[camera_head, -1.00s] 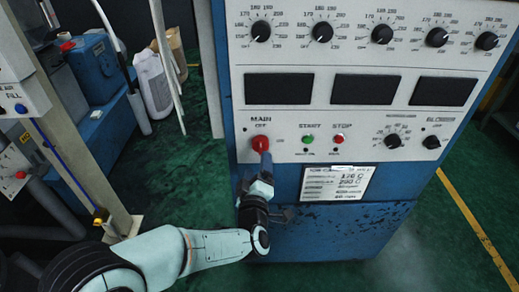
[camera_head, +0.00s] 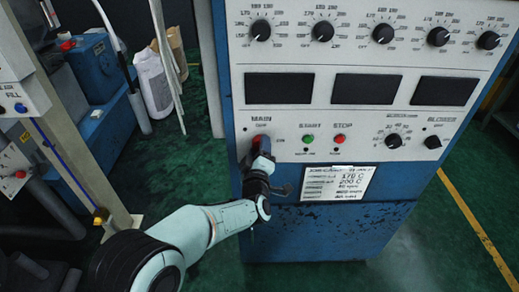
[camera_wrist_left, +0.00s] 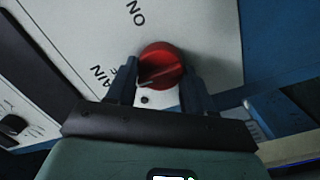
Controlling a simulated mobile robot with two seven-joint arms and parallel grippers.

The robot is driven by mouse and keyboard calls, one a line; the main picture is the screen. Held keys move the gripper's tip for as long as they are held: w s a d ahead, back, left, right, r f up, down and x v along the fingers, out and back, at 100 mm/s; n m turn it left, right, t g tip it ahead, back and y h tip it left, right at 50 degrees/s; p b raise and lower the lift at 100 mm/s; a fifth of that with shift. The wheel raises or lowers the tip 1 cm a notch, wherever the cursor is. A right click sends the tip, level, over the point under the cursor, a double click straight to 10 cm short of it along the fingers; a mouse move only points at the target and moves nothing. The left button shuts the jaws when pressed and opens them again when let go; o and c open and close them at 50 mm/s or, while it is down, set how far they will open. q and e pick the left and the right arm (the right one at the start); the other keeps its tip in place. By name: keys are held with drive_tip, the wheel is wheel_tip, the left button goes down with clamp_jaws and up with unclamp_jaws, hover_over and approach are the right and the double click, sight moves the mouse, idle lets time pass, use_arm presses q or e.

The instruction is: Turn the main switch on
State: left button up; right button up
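The main switch is a red round knob (camera_head: 257,141) under the MAIN label on the white panel of the blue cabinet. It shows larger in the left wrist view (camera_wrist_left: 160,64), with a dark pointer line on its near face. My left gripper (camera_head: 262,146) comes from below and covers part of it. In the left wrist view my left gripper's dark fingers (camera_wrist_left: 159,80) stand on either side of the knob and appear to touch it. ON lettering (camera_wrist_left: 136,12) is on the panel; the OFF label is partly hidden. My right gripper is out of view.
A green START button (camera_head: 307,139) and a red STOP button (camera_head: 339,139) are just right of the switch. Several black dials (camera_head: 383,34) and dark displays (camera_head: 367,89) are above. A metal post (camera_head: 85,165) stands left; green floor is open between it and the cabinet.

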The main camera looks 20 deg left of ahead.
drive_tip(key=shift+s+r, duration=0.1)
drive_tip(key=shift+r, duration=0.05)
use_arm(q)
drive_tip(key=m+p, duration=0.4)
drive_tip(key=m, duration=0.1)
drive_tip(key=m+p, duration=0.4)
drive_tip(key=m, duration=0.2)
drive_tip(key=m+g+y+p, duration=0.1)
drive_tip(key=m+p, duration=0.3)
drive_tip(key=m, duration=0.2)
drive_tip(key=shift+d+r, duration=0.1)
drive_tip(key=shift+d, duration=0.2)
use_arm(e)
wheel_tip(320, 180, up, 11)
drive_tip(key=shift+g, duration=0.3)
use_arm(q)
drive_tip(key=o, duration=1)
drive_tip(key=shift+o, duration=0.2)
drive_tip(key=b+v, duration=0.1)
drive_tip(key=v, duration=1.2)
drive_tip(key=shift+s, duration=0.15)
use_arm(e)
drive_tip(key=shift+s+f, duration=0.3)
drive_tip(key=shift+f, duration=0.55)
